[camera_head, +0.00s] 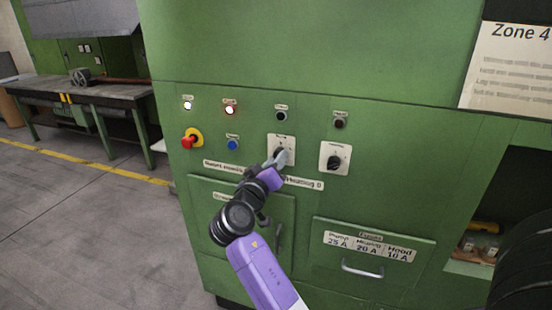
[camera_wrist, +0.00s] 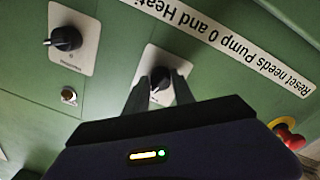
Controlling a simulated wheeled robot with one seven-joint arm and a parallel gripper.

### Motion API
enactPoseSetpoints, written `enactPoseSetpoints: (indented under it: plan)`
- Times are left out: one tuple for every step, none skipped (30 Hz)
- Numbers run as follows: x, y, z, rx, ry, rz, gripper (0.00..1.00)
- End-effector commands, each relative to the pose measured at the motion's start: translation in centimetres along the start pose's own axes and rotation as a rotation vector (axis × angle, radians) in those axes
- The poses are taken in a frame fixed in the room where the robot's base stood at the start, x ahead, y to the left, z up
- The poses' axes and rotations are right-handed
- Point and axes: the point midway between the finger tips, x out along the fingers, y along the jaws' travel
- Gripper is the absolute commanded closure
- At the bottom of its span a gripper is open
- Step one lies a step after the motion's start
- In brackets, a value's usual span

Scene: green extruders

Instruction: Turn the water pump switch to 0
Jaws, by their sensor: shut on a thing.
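The water pump switch (camera_head: 281,142) is a black rotary knob on a white square plate on the green cabinet front. My gripper (camera_head: 276,160) reaches it from below in the head view. In the wrist view, which is upside down, my gripper (camera_wrist: 161,92) has one finger on each side of the black knob (camera_wrist: 160,76) and is shut on it. The fingers hide part of the knob and plate, so I cannot read its setting. A sign with "Reset needs Pump 0 and Heating 0" (camera_wrist: 230,45) runs beside it.
A similar heating switch (camera_head: 335,158) sits right of the pump switch. A red emergency stop (camera_head: 192,139), a blue button (camera_head: 233,144) and lit white (camera_head: 188,105) and red (camera_head: 230,109) lamps are on the left. A drawer handle (camera_head: 362,268) sticks out below.

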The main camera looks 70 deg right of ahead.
Motion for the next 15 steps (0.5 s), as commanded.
enactPoseSetpoints:
  plan:
    - [-0.12, -0.04, -0.23, -0.041, 0.004, -0.004, 1.0]
    - [-0.11, -0.04, -0.22, -0.065, 0.005, -0.004, 1.0]
    - [-0.12, -0.04, -0.21, -0.096, 0.007, -0.005, 1.0]
    - [-0.11, -0.04, -0.2, -0.119, 0.008, -0.005, 1.0]
    - [-0.11, -0.05, -0.19, -0.14, 0.009, -0.005, 1.0]
    - [-0.11, -0.05, -0.18, -0.167, 0.011, -0.005, 1.0]
    - [-0.12, -0.05, -0.17, -0.187, 0.012, -0.005, 1.0]
    - [-0.12, -0.05, -0.17, -0.204, 0.013, -0.005, 1.0]
    - [-0.12, -0.04, -0.16, -0.227, 0.014, -0.005, 1.0]
    - [-0.12, -0.04, -0.15, -0.241, 0.015, -0.005, 1.0]
    - [-0.12, -0.04, -0.15, -0.256, 0.016, -0.005, 1.0]
    - [-0.12, -0.04, -0.14, -0.273, 0.017, -0.005, 1.0]
    - [-0.12, -0.04, -0.13, -0.284, 0.017, -0.005, 1.0]
    - [-0.12, -0.05, -0.13, -0.295, 0.018, -0.005, 1.0]
    - [-0.12, -0.05, -0.12, -0.307, 0.018, -0.005, 1.0]
